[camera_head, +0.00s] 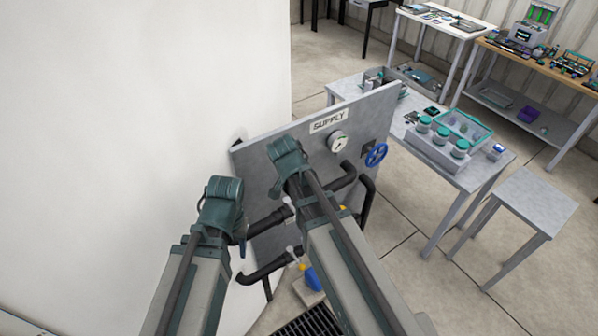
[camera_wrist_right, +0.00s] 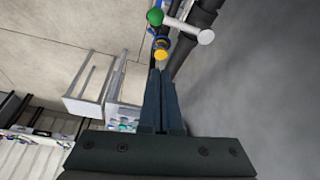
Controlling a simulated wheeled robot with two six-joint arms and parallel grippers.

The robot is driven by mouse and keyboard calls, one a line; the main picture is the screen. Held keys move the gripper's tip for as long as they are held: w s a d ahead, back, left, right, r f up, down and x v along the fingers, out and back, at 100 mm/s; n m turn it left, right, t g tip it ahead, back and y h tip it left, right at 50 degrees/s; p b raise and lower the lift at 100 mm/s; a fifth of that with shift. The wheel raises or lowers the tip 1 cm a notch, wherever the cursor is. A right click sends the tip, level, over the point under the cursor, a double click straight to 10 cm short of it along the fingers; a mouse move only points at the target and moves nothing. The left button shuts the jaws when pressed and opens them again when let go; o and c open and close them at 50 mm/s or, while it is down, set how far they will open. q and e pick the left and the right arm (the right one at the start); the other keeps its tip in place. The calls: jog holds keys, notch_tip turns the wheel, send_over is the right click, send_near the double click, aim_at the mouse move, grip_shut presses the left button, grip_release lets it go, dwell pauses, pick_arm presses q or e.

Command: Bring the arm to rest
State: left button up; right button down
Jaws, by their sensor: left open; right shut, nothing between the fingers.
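My two arms reach forward to a grey upright panel marked SUPPLY (camera_head: 328,122). My left gripper (camera_head: 241,246) is mostly hidden behind its wrist, beside the black pipes at the panel's lower left; it is open, and I see nothing held. My right gripper is hidden behind its arm in the head view. In the right wrist view, the right gripper (camera_wrist_right: 161,76) is shut and empty. Its fingertips point toward a yellow knob (camera_wrist_right: 161,54) and a green knob (camera_wrist_right: 155,17) near the dark pipes; I cannot tell whether they touch anything.
The panel carries a gauge (camera_head: 337,141), a blue handwheel (camera_head: 376,155) and black pipes (camera_head: 266,222). A white wall (camera_head: 120,90) stands close on the left. A table with jars (camera_head: 477,180) and a grey stool (camera_head: 530,199) stand right. Open floor (camera_head: 420,290) lies at lower right.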

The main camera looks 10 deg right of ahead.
jog(key=s+a+f+n+g+y+b, duration=0.1)
jog(key=s+a+f+n+b, duration=0.4)
jog(key=s+f+n+b, duration=0.2)
jog(key=s+a+f+n+g+y+b, duration=0.1)
jog(key=s+a+f+n+b, duration=0.4)
jog(key=f+b, duration=0.6)
jog(key=s+f+n, duration=0.1)
jog(key=s+n, duration=0.1)
jog(key=n, duration=0.1)
jog(key=shift+a, duration=0.2)
